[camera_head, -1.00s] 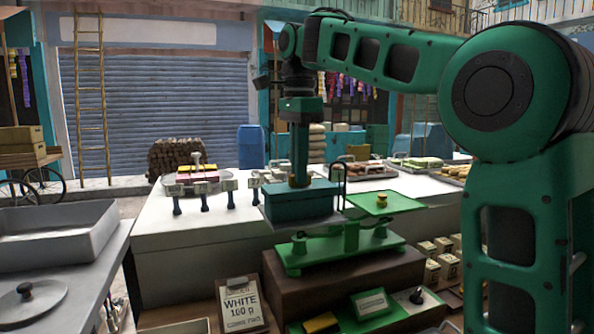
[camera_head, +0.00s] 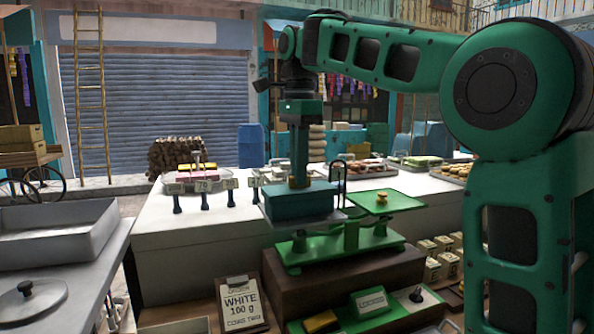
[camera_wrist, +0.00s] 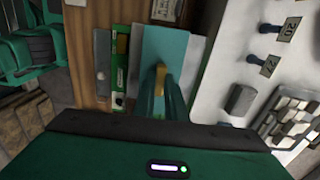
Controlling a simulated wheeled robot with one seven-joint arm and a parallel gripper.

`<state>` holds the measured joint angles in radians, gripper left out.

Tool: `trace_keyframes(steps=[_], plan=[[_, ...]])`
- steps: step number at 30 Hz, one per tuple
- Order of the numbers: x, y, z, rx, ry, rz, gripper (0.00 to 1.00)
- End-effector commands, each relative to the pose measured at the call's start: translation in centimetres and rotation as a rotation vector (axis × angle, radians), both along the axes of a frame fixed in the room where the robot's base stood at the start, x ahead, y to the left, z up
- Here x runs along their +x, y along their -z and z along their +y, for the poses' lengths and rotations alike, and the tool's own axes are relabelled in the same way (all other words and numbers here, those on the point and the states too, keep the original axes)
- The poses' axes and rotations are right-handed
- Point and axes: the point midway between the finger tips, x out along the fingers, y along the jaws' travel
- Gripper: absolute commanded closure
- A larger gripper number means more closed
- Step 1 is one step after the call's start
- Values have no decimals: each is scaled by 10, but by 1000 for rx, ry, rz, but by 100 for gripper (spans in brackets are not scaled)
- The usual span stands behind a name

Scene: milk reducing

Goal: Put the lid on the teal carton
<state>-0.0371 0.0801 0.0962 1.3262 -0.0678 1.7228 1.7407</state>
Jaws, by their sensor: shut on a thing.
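The teal carton (camera_head: 298,208) sits on the left pan of a green balance scale (camera_head: 345,248). The teal lid (camera_head: 285,190) lies level at the carton's top; any gap between them is too small to tell. My gripper (camera_head: 300,182) points straight down over the lid. In the wrist view, my gripper (camera_wrist: 160,85) is shut on the lid's brass-coloured knob, with the flat teal lid (camera_wrist: 180,45) beneath it. The lid hides the carton there.
The scale's right pan (camera_head: 400,199) carries a brass weight (camera_head: 381,200). The scale stands on a brown block (camera_head: 300,295). A card reading WHITE 100 g (camera_head: 240,303) stands in front. A pot lid (camera_head: 30,300) lies on the left counter. The white counter (camera_head: 200,240) has free room left of the carton.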

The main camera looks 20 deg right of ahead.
Motion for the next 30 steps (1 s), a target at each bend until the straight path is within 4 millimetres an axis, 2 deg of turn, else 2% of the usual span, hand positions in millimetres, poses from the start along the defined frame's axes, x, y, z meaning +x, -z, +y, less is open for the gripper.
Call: trace_keyframes(steps=[30], plan=[[0,7,-1,0,1,1,100]])
